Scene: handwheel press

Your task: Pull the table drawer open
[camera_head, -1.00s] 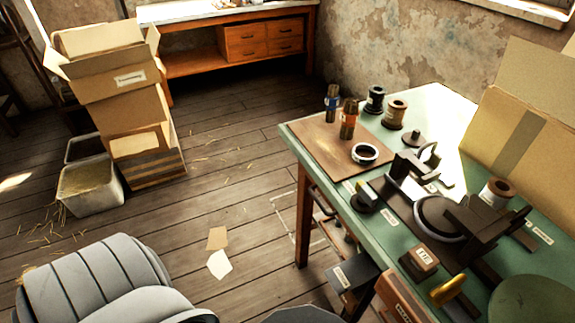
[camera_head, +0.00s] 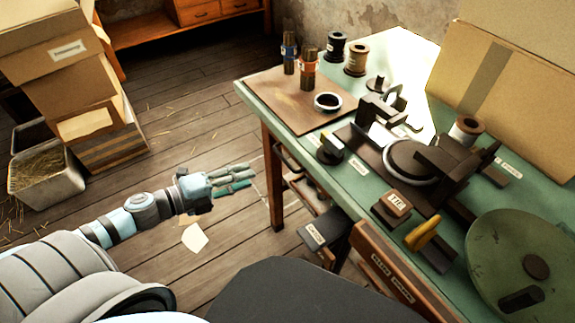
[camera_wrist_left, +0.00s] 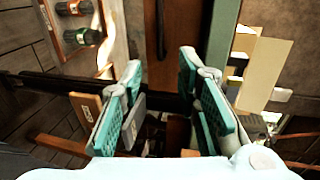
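The green-topped work table (camera_head: 262,103) stands at the right in the head view. My right gripper is out of view.
A dark labelled box (camera_head: 325,236) juts out beside the wooden front, below the tabletop. A table leg (camera_head: 273,180) stands left of it. Cartons (camera_head: 75,75) and a straw-filled bin (camera_head: 50,178) stand left. Floor between is mostly clear.

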